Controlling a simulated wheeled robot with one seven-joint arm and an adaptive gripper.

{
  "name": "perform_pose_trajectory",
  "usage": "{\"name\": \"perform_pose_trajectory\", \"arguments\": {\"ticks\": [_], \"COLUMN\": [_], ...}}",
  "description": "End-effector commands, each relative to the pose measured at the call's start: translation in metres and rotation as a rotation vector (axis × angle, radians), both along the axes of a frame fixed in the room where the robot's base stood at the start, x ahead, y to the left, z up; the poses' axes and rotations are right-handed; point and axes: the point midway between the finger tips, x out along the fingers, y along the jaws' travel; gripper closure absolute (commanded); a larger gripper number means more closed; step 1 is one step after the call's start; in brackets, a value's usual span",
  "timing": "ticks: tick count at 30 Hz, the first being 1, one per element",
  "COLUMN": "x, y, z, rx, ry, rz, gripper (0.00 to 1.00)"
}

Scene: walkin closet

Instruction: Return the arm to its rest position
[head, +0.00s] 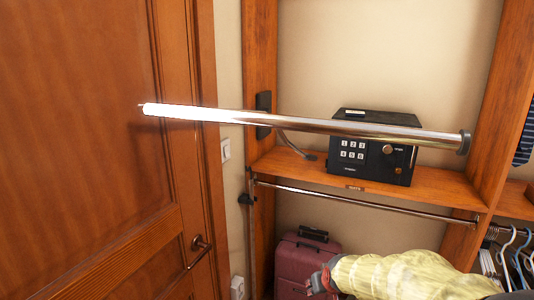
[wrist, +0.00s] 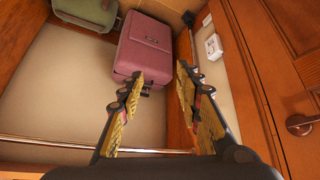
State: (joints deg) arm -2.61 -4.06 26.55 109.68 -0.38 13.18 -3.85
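My arm, in a yellowish sleeve, enters the head view at the lower right and points left. My gripper (head: 322,280) is at its end, in front of a dark red suitcase (head: 297,258). In the wrist view my gripper (wrist: 160,75) shows two yellow-padded fingers spread apart with a clear gap and nothing between them. The pink-red suitcase (wrist: 150,45) lies beyond the fingertips in that view.
A black safe (head: 372,148) sits on a wooden shelf (head: 440,188). A metal rod (head: 300,125) crosses in front; a lower rail (head: 370,204) runs below. A wooden door (head: 90,150) is at left, hangers (head: 510,255) at right. A green suitcase (wrist: 88,12) shows in the wrist view.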

Motion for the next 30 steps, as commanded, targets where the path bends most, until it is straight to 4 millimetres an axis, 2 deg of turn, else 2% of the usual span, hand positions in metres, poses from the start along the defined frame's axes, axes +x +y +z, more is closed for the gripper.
{"name": "perform_pose_trajectory", "arguments": {"ticks": [1, 9, 12, 15, 19, 24, 30], "x": [-0.033, -0.212, -0.269, -0.306, -0.324, -0.328, -0.329], "y": [-0.003, -0.016, -0.02, -0.022, -0.024, -0.026, -0.027], "z": [0.015, 0.071, 0.094, 0.116, 0.148, 0.184, 0.191], "rx": [0.004, 0.016, 0.018, 0.022, 0.03, 0.036, 0.038], "ry": [0.056, 0.326, 0.364, 0.338, 0.233, 0.129, 0.114], "rz": [-0.014, -0.076, -0.091, -0.096, -0.101, -0.105, -0.108], "gripper": [0.66, 0.66, 0.66, 0.66, 0.66, 0.66, 0.66]}}
